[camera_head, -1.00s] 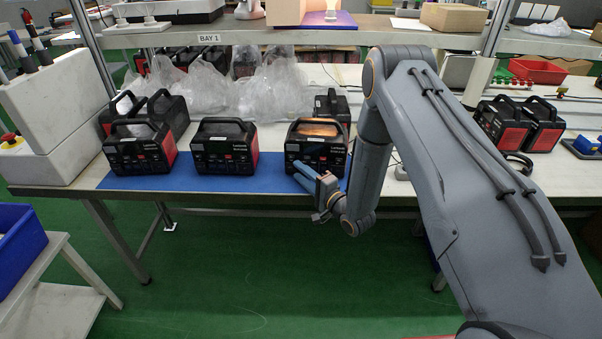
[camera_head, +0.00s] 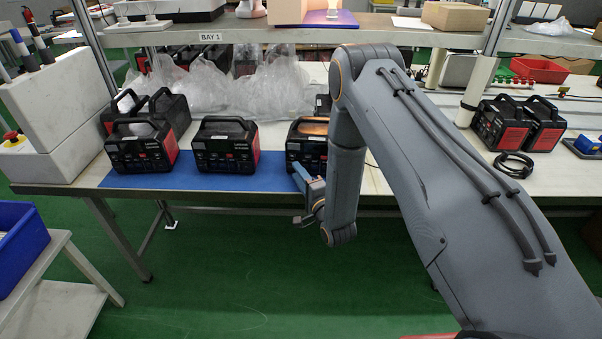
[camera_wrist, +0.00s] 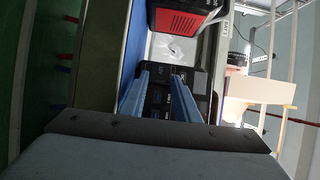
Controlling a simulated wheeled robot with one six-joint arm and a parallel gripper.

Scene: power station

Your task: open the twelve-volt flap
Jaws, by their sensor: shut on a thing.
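The power station (camera_head: 306,150) is a black box with a carry handle on the blue mat (camera_head: 228,183), the rightmost of the front row. My arm hides its right part in the head view. My gripper (camera_head: 298,171) is at the lower left of its front. In the wrist view my gripper (camera_wrist: 160,76) shows two blue fingers whose tips reach the station's front panel (camera_wrist: 158,97), which carries small white labels. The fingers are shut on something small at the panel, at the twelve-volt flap. The flap itself is too dark and covered to make out.
Another power station (camera_head: 224,146) stands to the left, and one more (camera_head: 141,147) beyond it. Clear plastic bags (camera_head: 265,90) lie behind. A shelf (camera_head: 270,36) spans above the bench. Two stations (camera_head: 503,124) and a coiled black cable (camera_head: 513,165) sit at the right. The floor in front is clear.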

